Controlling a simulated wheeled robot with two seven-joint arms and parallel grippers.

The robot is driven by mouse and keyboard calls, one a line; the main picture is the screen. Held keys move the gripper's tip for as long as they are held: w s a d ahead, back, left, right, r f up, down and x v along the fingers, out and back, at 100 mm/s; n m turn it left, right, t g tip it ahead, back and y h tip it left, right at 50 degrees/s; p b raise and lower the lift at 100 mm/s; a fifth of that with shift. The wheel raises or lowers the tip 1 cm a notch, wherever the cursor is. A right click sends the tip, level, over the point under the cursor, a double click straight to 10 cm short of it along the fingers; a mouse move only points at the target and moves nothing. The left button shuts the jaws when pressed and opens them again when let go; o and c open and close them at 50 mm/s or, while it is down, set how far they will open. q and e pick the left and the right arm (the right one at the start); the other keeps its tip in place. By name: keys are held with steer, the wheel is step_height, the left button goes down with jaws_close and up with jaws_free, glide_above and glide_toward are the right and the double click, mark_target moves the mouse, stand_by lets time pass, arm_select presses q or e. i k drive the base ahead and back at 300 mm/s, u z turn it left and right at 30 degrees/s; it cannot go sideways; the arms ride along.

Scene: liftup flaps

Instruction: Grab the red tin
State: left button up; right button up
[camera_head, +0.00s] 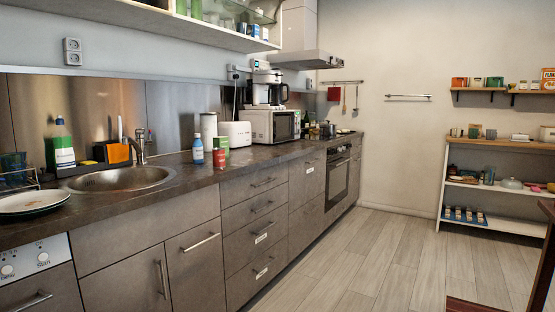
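A small red tin (219,159) stands on the dark kitchen counter (178,183), right of the sink and near the counter's front edge. A green can (223,144) shows just behind and above it.
A sink (119,179) and stacked plates (33,201) lie left on the counter. A white toaster (235,134) and a microwave (273,126) stand behind the tin. The wooden floor (370,262) is clear; dark wooden furniture (542,265) edges in at right.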

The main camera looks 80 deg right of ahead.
mark_target(217, 154)
steer(key=z, duration=1.4)
steer(key=i, duration=0.4)
steer(key=z, duration=1.6)
steer(key=i, duration=1.6)
steer(key=u, duration=2.15)
